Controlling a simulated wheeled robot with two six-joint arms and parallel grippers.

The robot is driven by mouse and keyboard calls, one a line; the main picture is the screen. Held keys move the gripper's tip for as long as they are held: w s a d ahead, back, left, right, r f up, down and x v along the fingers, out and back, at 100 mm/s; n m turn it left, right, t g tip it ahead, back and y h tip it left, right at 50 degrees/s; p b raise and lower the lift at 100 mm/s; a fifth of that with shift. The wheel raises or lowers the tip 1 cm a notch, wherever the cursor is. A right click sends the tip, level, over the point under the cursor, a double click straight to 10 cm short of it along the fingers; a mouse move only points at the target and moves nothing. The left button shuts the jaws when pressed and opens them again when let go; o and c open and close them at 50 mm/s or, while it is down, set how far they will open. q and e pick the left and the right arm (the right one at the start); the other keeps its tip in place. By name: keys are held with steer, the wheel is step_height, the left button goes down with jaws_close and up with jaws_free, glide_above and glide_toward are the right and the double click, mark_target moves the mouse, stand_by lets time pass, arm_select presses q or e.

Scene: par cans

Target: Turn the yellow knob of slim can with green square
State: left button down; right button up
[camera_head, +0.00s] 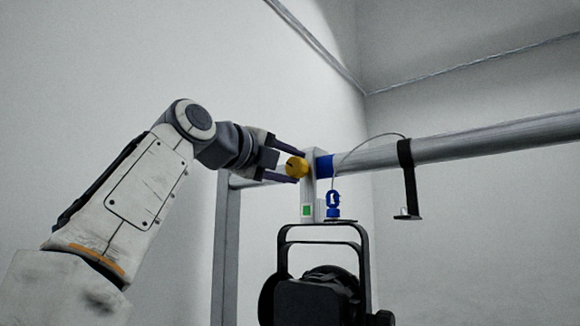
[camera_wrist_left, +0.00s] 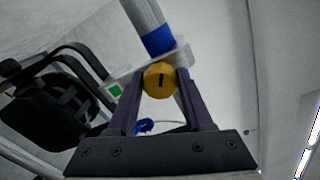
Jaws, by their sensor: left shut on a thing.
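The yellow knob (camera_head: 297,167) is on the left side of a pale clamp (camera_head: 309,190) on the metal bar. A green square (camera_head: 306,210) marks the clamp's lower part. The black slim can (camera_head: 318,296) hangs below it. My left gripper (camera_head: 300,166) comes in from the left, with its fingers above and below the knob, shut on it. In the left wrist view, the knob (camera_wrist_left: 160,80) sits between the fingertips, its dark slot upright in the picture. The green square (camera_wrist_left: 115,90) shows left of the fingers. My right gripper is not in view.
A metal bar (camera_head: 480,138) runs to the right, with a blue band (camera_head: 324,166) beside the clamp. A black strap (camera_head: 407,175) hangs from it, and a thin cable loops nearby. A blue fitting (camera_head: 333,203) is below. A post (camera_head: 220,250) stands at left.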

arm_select(q)
steer(key=m, duration=0.4)
steer(key=shift+m, duration=2.2)
steer(key=shift+r, duration=0.1)
steer(key=shift+c, duration=1.5)
jaws_free()
